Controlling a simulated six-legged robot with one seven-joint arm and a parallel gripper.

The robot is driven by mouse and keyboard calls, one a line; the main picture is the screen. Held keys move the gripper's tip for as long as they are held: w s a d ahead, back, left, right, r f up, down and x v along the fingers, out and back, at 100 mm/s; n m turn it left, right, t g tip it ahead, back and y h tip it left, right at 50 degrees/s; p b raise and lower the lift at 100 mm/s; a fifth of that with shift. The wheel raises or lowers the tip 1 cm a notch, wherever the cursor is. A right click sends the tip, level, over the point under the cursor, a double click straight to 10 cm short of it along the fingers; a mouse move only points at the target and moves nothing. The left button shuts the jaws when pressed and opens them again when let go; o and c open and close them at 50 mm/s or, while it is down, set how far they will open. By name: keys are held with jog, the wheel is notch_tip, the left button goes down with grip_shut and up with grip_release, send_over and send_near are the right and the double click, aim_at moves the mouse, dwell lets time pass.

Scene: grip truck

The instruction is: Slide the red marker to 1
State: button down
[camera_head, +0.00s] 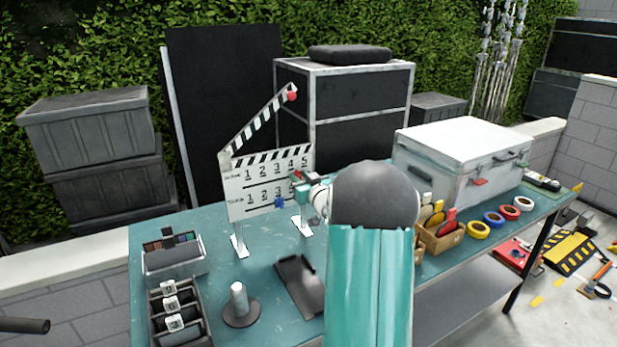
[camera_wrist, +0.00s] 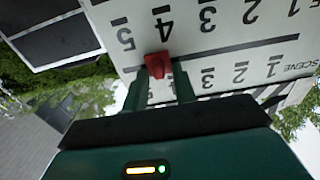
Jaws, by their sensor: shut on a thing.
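The white clapperboard (camera_head: 246,203) stands upright on the teal bench, with its striped arm raised. It bears two number rows; the upper is labelled SCENE. It appears upside down in the wrist view (camera_wrist: 225,30). The red marker (camera_wrist: 158,66) sits on the track at the SCENE row, near the 4 and 5 end and away from the 1; its exact number is hidden by my fingers. My gripper (camera_wrist: 161,74) is shut on the red marker, one finger on each side. In the head view, my gripper (camera_head: 303,188) is at the board's right side. A blue marker (camera_head: 279,203) sits on the lower row.
A pale case (camera_head: 455,165) and a bin of tools (camera_head: 441,238) stand to the right. A dark tray (camera_head: 300,284), a grey spindle (camera_head: 239,303) and a box with number blocks (camera_head: 178,314) lie in front of the board.

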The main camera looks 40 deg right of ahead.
aim_at(247, 185)
jog(key=w+a, duration=0.1)
jog(key=a, duration=0.4)
jog(key=w+a, duration=0.2)
jog(key=a, duration=0.3)
jog(key=w+a, duration=0.1)
jog(key=a, duration=0.4)
jog(key=shift+w, duration=0.35)
jog(key=c, duration=1.5)
grip_release()
jog(key=shift+a, duration=0.15)
jog(key=shift+s, duration=0.1)
jog(key=v, duration=1.3)
jog(key=shift+s, duration=0.3)
